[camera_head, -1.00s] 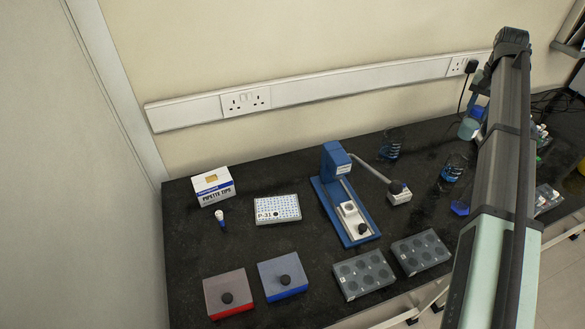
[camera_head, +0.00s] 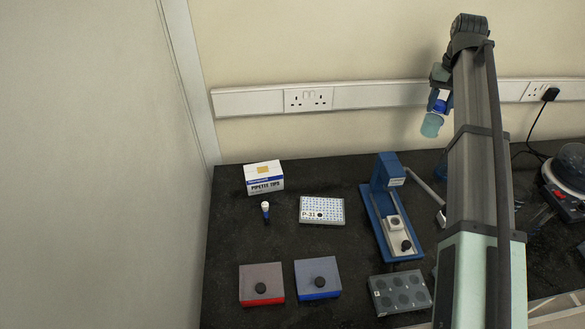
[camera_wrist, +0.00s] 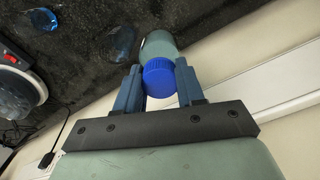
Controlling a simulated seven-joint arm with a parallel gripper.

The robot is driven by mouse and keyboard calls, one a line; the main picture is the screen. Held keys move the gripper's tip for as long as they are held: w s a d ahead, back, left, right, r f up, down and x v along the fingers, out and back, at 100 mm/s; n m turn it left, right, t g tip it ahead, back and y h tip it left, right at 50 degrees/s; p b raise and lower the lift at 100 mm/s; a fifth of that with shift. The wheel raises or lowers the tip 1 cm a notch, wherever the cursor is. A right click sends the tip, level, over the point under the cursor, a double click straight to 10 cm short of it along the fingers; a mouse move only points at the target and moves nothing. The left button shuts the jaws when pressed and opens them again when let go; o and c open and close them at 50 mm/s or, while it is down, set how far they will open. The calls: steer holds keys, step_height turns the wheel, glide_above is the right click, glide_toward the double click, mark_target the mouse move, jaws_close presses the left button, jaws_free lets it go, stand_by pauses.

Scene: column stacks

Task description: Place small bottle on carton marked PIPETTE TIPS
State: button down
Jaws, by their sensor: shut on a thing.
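My gripper (camera_head: 440,100) is shut on the small bottle, which has a greenish see-through body (camera_head: 432,124) and a blue cap. It is held in the air, tilted with its body downward, in front of the back wall. In the wrist view the blue cap (camera_wrist: 158,78) is between my two fingers, and the body extends beyond them. The white and blue carton marked PIPETTE TIPS (camera_head: 264,184) stands at the back left of the dark bench, well to the left of my gripper. A tan patch shows on its otherwise clear top.
A small blue-and-white item (camera_head: 265,212) stands in front of the carton. A P-31 rack (camera_head: 321,216) lies to its right. A blue stand (camera_head: 388,205), a red-based box (camera_head: 262,285), a blue-based box (camera_head: 318,279) and a grey well block (camera_head: 400,300) occupy the bench.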

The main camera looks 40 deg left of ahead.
steer(key=s+a+m, duration=0.4)
steer(key=s+a, duration=3.1)
step_height(320, 180, down, 9)
steer(key=shift+d+f+m, duration=0.15)
steer(key=shift+d+m, duration=0.05)
steer(key=shift+m, duration=0.1)
steer(key=shift+w+f, duration=0.1)
steer(key=shift+f, duration=0.05)
steer(key=c, duration=0.7)
jaws_free()
